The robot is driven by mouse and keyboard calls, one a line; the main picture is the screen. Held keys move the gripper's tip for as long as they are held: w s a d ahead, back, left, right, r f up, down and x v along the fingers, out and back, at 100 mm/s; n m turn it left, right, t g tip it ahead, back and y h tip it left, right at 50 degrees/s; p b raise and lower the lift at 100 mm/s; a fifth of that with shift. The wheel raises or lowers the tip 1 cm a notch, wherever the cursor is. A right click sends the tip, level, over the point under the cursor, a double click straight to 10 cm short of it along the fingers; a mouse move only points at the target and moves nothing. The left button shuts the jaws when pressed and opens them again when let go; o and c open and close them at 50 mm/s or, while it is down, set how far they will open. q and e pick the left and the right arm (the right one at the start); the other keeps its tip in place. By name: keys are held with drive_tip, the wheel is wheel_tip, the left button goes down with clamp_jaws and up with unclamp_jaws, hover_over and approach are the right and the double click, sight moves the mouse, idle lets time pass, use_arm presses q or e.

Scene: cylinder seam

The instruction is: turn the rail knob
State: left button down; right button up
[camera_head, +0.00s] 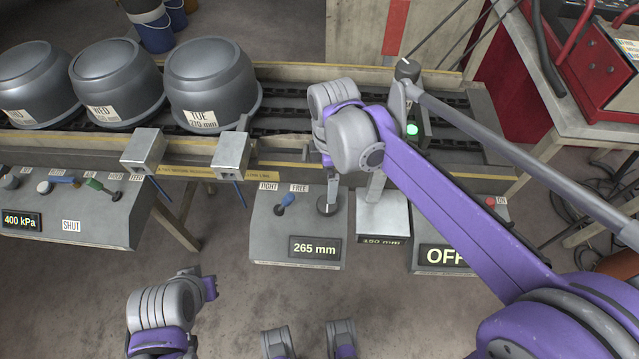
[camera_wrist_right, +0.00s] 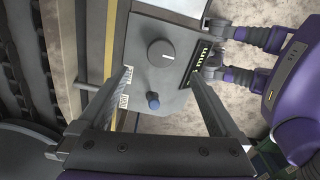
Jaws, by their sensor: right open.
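The rail knob, a dark round knob (camera_head: 327,207), sits on the grey panel (camera_head: 262,243) with the "265 mm" display. In the right wrist view the knob (camera_wrist_right: 160,53) shows a white mark on its face. A blue-tipped lever (camera_head: 287,200) stands left of it, by TIGHT and FREE labels; it also shows in the wrist view (camera_wrist_right: 153,101). My right gripper (camera_head: 352,195) points down over the panel. In the wrist view its fingers (camera_wrist_right: 160,76) are apart and empty, with the knob beyond their tips. Contact is not visible.
Large grey pots (camera_head: 212,85) stand on the conveyor (camera_head: 285,108) behind. Metal guide blocks (camera_head: 231,155) sit at its front edge. A "150 mm" box (camera_head: 383,218) and an "OFF" panel (camera_head: 440,256) adjoin on the right; a "400 kPa" panel (camera_head: 100,222) stands left.

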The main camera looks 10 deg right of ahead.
sight(327, 203)
wheel_tip(327, 203, down, 11)
drive_tip(key=shift+s+a+r+b, duration=0.1)
drive_tip(key=shift+a+r+b, duration=0.05)
drive_tip(key=shift+b, duration=0.65)
drive_tip(key=c, duration=1.4)
